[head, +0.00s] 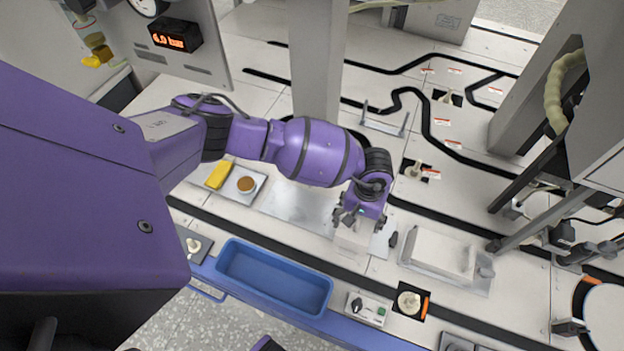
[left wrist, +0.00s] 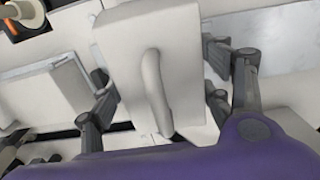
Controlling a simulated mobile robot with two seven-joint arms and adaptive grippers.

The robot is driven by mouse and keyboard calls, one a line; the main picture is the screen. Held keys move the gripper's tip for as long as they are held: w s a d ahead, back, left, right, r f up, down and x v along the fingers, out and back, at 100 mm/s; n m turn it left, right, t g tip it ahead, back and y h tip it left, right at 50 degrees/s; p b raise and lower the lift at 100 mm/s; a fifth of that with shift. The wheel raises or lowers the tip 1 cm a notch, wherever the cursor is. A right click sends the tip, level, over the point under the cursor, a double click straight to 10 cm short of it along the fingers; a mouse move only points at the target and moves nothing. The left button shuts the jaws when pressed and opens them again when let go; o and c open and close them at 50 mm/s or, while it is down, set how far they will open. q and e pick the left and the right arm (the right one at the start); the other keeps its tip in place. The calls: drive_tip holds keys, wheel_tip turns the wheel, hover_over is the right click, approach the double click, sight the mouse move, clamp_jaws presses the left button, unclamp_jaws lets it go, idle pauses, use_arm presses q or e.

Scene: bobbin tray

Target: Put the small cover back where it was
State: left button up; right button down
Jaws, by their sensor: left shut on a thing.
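My left gripper (head: 362,212) is shut on a small white cover (head: 352,239), which hangs just below its fingers over a pale metal plate (head: 300,206). In the left wrist view the cover (left wrist: 128,45) sits between the two dark fingers (left wrist: 165,95) and has a rounded white handle (left wrist: 156,92) on its face. I cannot tell whether its underside touches anything. My right gripper does not show.
A larger white box-like cover (head: 440,250) stands on the bench to the right of the gripper. A blue tray (head: 272,277), a switch box (head: 368,308) and a bobbin on a dark square (head: 409,301) lie along the front. A yellow block (head: 218,175) lies at left.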

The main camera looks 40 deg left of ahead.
use_arm(q)
drive_tip(key=shift+w+a+f+b, duration=0.2)
drive_tip(key=shift+w+f+b, duration=0.15)
drive_tip(key=shift+w+f, duration=0.75)
drive_tip(key=shift+w+a+f, duration=0.1)
drive_tip(key=shift+w+f, duration=0.2)
drive_tip(key=shift+w, duration=0.05)
drive_tip(key=shift+a+f+b, duration=0.1)
drive_tip(key=shift+f+b, duration=0.55)
drive_tip(key=shift+f, duration=0.95)
drive_tip(key=shift+f, duration=0.15)
drive_tip(key=o, duration=1.4)
